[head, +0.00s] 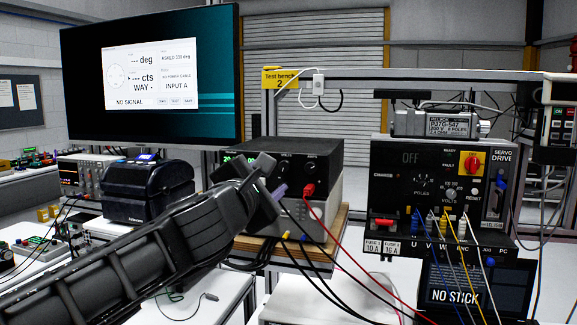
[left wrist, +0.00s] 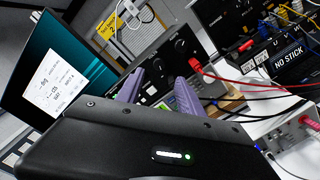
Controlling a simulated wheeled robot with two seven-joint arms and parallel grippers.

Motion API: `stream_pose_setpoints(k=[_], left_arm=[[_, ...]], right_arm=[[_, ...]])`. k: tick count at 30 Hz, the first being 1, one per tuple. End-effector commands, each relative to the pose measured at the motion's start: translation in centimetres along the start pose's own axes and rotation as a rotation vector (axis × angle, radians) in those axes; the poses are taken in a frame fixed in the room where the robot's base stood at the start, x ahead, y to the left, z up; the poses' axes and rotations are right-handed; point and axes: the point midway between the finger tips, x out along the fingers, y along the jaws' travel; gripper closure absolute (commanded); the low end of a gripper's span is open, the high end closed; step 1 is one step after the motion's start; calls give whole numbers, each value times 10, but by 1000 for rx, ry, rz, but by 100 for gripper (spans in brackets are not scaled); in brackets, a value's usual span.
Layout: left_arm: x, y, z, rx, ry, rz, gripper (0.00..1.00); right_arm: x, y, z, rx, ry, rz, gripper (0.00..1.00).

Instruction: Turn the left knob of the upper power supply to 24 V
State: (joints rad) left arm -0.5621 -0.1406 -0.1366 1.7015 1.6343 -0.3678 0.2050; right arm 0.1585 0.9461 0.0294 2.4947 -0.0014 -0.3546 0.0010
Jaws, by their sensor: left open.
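The upper power supply (head: 322,152) is a black box stacked on a lighter grey unit, with a green display mostly hidden behind my left gripper. Its left knob (head: 285,169) sits under a label reading VOLTS, beside a second knob (head: 311,168). My left gripper (head: 270,181) is open in front of the panel, just left of and below the left knob. My right gripper is out of view.
A red plug (head: 308,190) and its cable stick out from the supply's front, close to my gripper. Black cables hang below. A servo drive panel (head: 400,165) stands to the right, a monitor (head: 215,120) and a black printer (head: 150,190) to the left.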

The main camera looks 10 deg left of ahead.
Motion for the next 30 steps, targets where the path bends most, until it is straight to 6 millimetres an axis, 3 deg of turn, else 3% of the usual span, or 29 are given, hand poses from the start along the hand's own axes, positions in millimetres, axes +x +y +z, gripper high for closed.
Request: stream_pose_setpoints(k=[14,25,30], left_arm=[[8,-1,0,2,1,-2,56],[61,0,0,2,3,-1,56],[76,0,0,1,1,-1,56]], right_arm=[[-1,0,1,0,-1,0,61],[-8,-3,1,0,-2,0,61],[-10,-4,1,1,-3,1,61]])
